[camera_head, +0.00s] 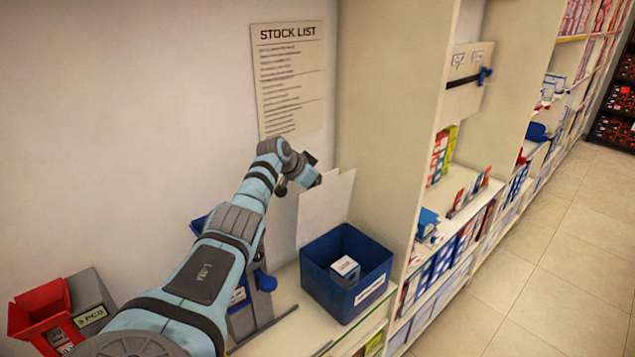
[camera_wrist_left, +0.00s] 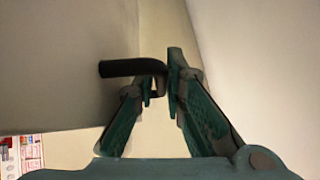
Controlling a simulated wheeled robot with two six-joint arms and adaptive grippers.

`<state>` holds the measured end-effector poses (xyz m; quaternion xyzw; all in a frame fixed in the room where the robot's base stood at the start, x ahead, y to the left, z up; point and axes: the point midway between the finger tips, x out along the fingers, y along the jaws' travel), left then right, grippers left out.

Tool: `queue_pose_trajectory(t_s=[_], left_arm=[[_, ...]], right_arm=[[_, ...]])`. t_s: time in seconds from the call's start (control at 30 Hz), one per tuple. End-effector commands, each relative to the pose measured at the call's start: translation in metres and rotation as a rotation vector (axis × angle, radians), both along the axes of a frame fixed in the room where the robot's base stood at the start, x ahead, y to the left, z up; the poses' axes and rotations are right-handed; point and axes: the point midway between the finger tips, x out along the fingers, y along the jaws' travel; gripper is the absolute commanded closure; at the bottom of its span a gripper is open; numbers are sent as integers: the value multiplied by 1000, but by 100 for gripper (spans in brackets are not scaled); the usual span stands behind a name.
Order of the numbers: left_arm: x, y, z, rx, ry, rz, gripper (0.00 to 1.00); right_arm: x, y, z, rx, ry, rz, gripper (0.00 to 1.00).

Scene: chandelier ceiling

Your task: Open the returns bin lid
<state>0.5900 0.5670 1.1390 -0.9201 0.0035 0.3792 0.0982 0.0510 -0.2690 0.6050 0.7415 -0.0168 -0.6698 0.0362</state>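The blue returns bin (camera_head: 318,278) stands on the counter, with a small white box (camera_head: 345,269) inside it. A pale panel, which looks like its lid (camera_head: 326,208), stands raised at the back of the bin, leaving the top open. My left gripper (camera_head: 311,172) is at the upper edge of this panel, small and partly dark in the head view. In the left wrist view, a black bent handle (camera_wrist_left: 128,68) comes from the grey panel surface, and its end lies between my left fingers (camera_wrist_left: 161,88), which are closed in on it. My right gripper is out of view.
A stock list (camera_head: 289,75) hangs on the wall behind. A red bin (camera_head: 40,308) and a grey bin (camera_head: 91,300) stand at the lower left. Blue and grey items (camera_head: 262,280) stand beside the returns bin. Tall shelves (camera_head: 395,150) border it on the right.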

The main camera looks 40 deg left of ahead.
Motion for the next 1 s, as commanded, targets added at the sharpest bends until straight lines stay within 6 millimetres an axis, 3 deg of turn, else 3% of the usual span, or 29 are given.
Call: queue_pose_trajectory(t_s=[0.3,0.47,0.8,1.0], left_arm=[[-3,3,1,1,-1,6,84],[-12,5,11,5,-5,8,84],[-72,-3,68,6,2,5,84],[-86,-7,83,2,1,3,84]], right_arm=[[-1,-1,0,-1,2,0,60],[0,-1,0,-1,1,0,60],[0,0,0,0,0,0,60],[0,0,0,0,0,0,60]])
